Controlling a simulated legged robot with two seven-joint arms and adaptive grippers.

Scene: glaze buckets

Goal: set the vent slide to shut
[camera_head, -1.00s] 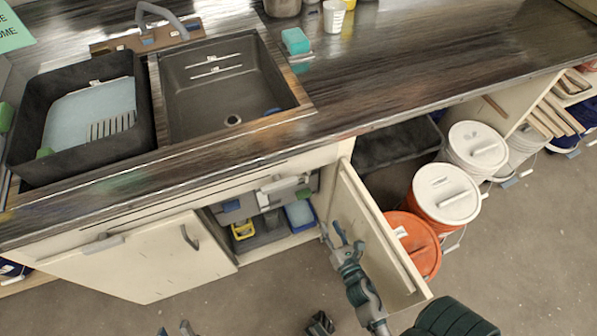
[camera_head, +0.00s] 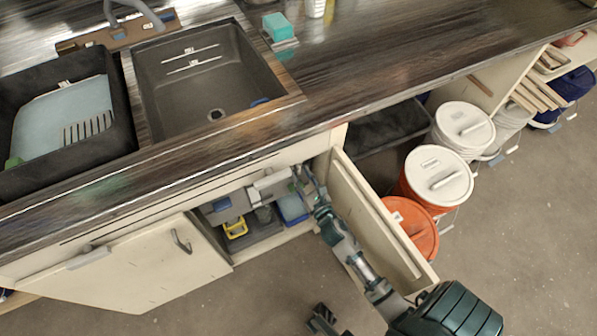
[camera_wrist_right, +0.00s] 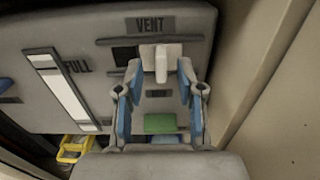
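The vent slide (camera_wrist_right: 161,62) is a pale plate with an upright knob under the VENT label, in a horizontal track on a grey box. In the right wrist view it sits right of a dark opening in that track. My right gripper (camera_wrist_right: 159,72) is open, its blue-padded fingers on either side of the knob; I cannot tell whether they touch it. In the head view, my right gripper (camera_head: 306,184) reaches into the open cabinet, in front of the grey box (camera_head: 229,207), and hides part of it.
The open cabinet door (camera_head: 374,215) stands close to the right of my right arm. The counter (camera_head: 350,85) overhangs the cabinet. A yellow caddy (camera_head: 236,228) and a blue bin (camera_head: 292,208) are below the box. An orange bucket (camera_head: 412,228) stands beyond the door.

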